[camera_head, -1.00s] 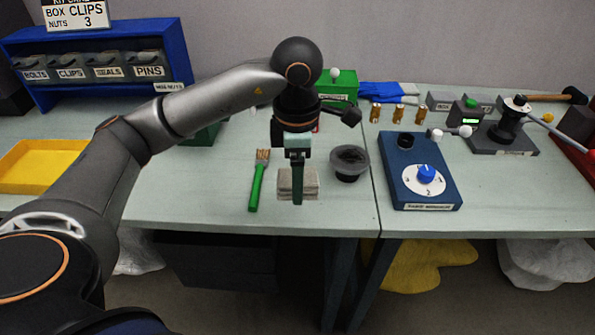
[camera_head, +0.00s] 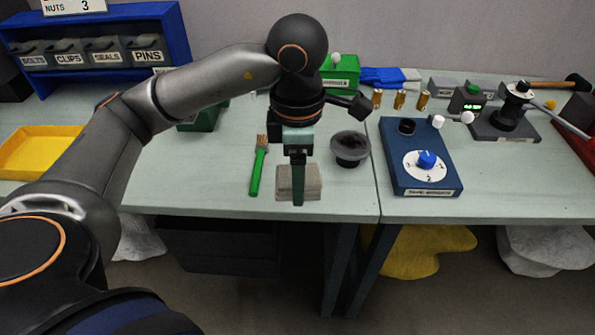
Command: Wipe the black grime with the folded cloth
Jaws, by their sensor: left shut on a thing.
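My left gripper (camera_head: 298,190) points down over the front of the left table and is shut on the folded cloth (camera_head: 313,183), a small beige-grey pad. The fingers cover the cloth's middle. I cannot tell whether the cloth touches the table or hangs just above it. A dark grey bowl (camera_head: 350,150) with a blackish inside stands to the right and behind the cloth. I cannot make out a separate patch of black grime; the arm and cloth may hide it. My right gripper is not in view.
A green-handled brush (camera_head: 257,170) lies left of the cloth. A blue box with a dial (camera_head: 440,178) stands on the right table. A yellow tray (camera_head: 40,150) and a blue bin rack (camera_head: 180,40) are at the left. The table's front edge is close below the cloth.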

